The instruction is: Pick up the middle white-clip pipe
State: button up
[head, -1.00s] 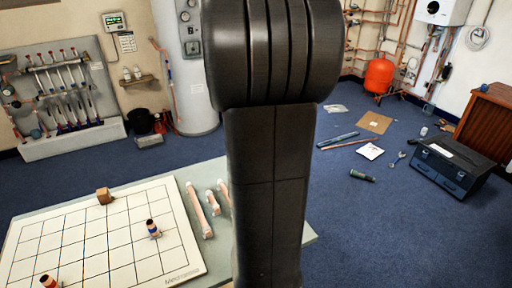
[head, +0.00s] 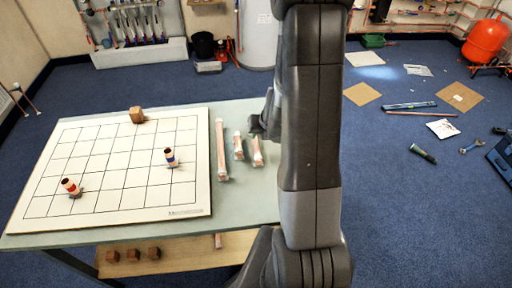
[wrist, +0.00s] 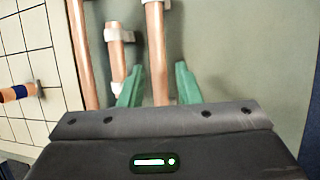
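Three copper pipes with white clips lie side by side at the right of the table. The left pipe (head: 221,150) is the longest. The middle pipe (head: 238,147) is short and also shows in the wrist view (wrist: 117,60), with a white clip near its top and white at its lower end. The right pipe (head: 257,152) also shows in the wrist view (wrist: 156,60). My gripper (wrist: 160,68) is open, its green fingers on either side of the right pipe. The left finger is beside the middle pipe's lower end. In the head view my arm partly hides the gripper.
A white gridded board (head: 120,190) covers most of the table (head: 195,222). It carries a wooden block (head: 136,115) and two banded pipe pieces, one with a blue band (head: 170,158) and one with a red band (head: 70,187). A shelf below holds several brown blocks.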

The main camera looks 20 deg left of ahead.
aim_at(256, 140)
jog(key=b+x, duration=0.1)
jog(key=x, duration=0.2)
jog(key=b+x, duration=0.2)
jog(key=x, duration=0.1)
jog(key=shift+s+a+f, duration=0.1)
jog(key=shift+a+f, duration=0.15)
jog(key=shift+f, duration=0.15)
jog(key=shift+c, duration=0.3)
grip_shut()
